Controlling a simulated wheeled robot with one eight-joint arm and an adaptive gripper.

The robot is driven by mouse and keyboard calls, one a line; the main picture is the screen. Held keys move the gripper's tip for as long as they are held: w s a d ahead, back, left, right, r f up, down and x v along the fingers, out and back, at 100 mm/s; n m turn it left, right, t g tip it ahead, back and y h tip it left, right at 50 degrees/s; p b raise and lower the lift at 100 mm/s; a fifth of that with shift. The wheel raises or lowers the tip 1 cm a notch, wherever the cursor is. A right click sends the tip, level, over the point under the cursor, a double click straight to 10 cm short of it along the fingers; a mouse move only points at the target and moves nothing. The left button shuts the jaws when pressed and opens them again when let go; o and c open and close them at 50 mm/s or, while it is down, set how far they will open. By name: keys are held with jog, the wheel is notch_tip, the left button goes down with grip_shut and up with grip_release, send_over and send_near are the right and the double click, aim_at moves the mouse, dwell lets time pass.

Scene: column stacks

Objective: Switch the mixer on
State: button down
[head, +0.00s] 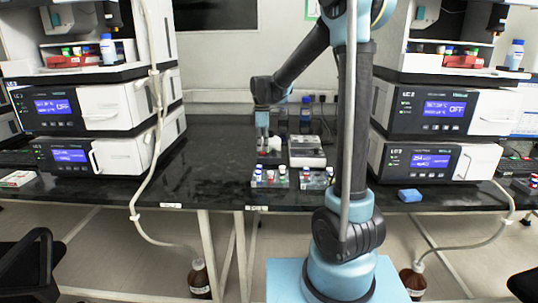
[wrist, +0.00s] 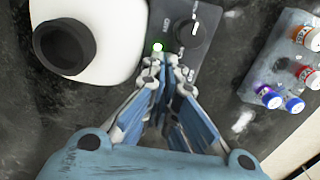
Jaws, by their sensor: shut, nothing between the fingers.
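The mixer shows in the wrist view as a white body (wrist: 110,20) with a black round cup (wrist: 64,46) on top. My gripper (wrist: 167,66) is shut and empty. In the head view my gripper (head: 263,133) is low over the dark bench, and the mixer is small and partly hidden there.
A clear rack (wrist: 262,75) with several capped vials stands right of the panel; in the head view racks (head: 270,180) line the bench's front edge. A grey-white device (head: 307,152) stands behind. Instrument stacks (head: 110,105) (head: 440,110) flank the bench.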

jog(key=shift+r, duration=2.55)
